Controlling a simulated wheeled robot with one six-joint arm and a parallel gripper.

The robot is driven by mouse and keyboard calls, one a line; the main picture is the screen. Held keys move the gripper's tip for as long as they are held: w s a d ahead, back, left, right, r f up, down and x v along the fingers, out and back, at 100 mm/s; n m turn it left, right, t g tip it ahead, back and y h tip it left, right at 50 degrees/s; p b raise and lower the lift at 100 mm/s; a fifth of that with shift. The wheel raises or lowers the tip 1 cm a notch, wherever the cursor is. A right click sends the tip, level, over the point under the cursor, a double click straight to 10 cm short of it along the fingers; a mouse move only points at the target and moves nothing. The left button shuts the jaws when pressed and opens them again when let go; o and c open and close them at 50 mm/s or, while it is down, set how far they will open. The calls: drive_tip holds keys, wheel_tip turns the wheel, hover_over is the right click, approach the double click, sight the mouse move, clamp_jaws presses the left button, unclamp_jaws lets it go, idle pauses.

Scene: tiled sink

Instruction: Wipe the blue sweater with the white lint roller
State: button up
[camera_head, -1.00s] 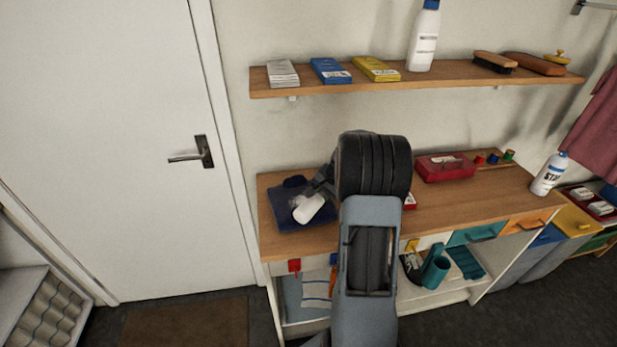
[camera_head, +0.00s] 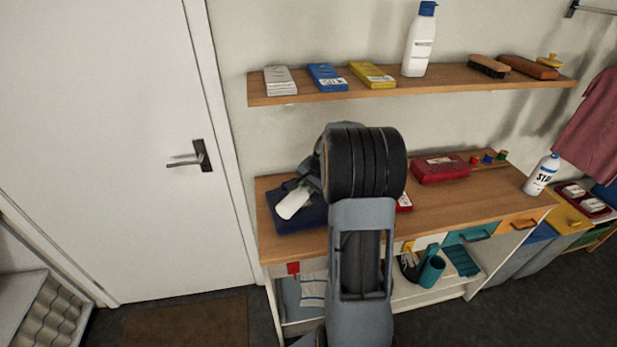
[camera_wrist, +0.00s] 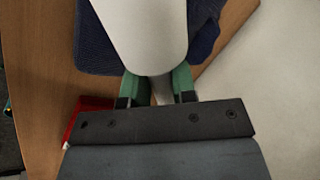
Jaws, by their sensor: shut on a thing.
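The blue sweater (camera_head: 292,219) lies folded on the left end of the wooden counter, partly hidden by my arm. It also shows behind the roller in the wrist view (camera_wrist: 92,45). The white lint roller (camera_head: 293,203) is over the sweater. In the wrist view its white cylinder (camera_wrist: 142,30) fills the top middle and covers part of the sweater. My gripper (camera_wrist: 158,88) is shut on the roller's handle, with a green finger on each side. I cannot tell whether the roller touches the cloth.
A red box (camera_head: 440,169) and several small spools stand toward the back of the counter (camera_head: 455,205). A white bottle (camera_head: 541,175) stands at its right end. The shelf (camera_head: 400,82) above holds boxes, a bottle and brushes. A white door (camera_head: 110,130) is at the left.

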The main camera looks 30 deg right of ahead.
drive_tip(key=shift+r+p, duration=0.75)
drive_tip(key=shift+r, duration=0.75)
